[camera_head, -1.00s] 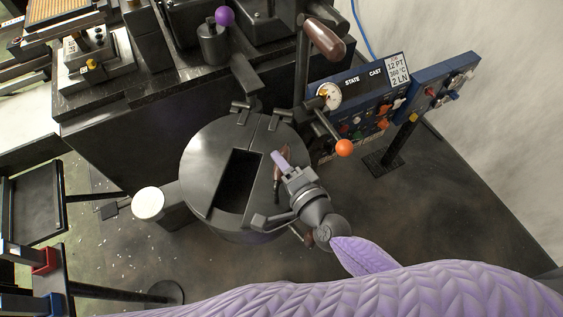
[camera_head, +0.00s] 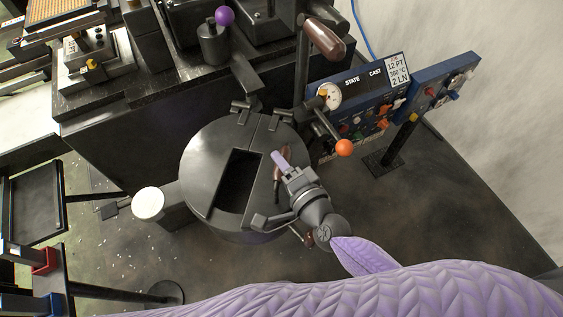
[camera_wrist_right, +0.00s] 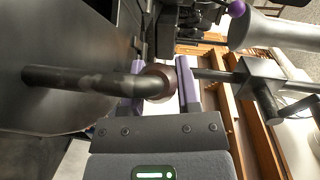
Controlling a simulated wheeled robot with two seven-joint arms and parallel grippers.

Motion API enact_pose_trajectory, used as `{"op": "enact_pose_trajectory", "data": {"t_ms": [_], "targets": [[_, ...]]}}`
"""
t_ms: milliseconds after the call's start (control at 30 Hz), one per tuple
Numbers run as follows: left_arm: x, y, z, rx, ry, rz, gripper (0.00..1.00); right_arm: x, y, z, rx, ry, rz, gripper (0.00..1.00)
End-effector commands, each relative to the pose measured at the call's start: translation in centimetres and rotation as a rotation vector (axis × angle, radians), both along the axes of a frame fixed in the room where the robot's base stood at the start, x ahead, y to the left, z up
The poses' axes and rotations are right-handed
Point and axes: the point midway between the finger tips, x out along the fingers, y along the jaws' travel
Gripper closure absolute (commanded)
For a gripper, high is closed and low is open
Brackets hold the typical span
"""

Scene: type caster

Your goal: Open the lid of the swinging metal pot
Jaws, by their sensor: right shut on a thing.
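The round dark grey metal pot (camera_head: 205,165) stands in the middle of the head view. Its flat top has a dark rectangular opening (camera_head: 237,180). Right of the opening is a hinged lid section (camera_head: 268,135) lying flat, with a brown handle (camera_head: 277,188) on it. My right gripper (camera_head: 280,160) is over this section, its purple fingers at the handle. In the right wrist view the fingers (camera_wrist_right: 162,85) are shut on the dark handle bar (camera_wrist_right: 85,80), with the grey lid surface (camera_wrist_right: 60,35) behind it at left. My left gripper is not in view.
Hinges (camera_head: 241,106) sit at the pot's back edge, below the dark machine bench (camera_head: 120,140). A lever with an orange knob (camera_head: 344,148) and a blue control panel (camera_head: 370,90) stand close on the right. A white round pad (camera_head: 148,203) is at left.

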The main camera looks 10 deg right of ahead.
Motion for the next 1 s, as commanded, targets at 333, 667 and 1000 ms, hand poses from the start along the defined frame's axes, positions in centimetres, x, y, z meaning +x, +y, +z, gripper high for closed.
{"op": "enact_pose_trajectory", "data": {"t_ms": [333, 667, 1000], "targets": [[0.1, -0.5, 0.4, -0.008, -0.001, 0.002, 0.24, 0.0, 0.0, 0.3, 0.002, 0.008, 0.000, 1.00], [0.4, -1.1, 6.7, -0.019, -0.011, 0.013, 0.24, 1.2, -0.5, 4.2, 0.062, 0.147, -0.002, 1.00], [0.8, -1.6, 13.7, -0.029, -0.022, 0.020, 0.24, 3.8, -1.5, 8.0, 0.160, 0.378, -0.002, 1.00]]}}
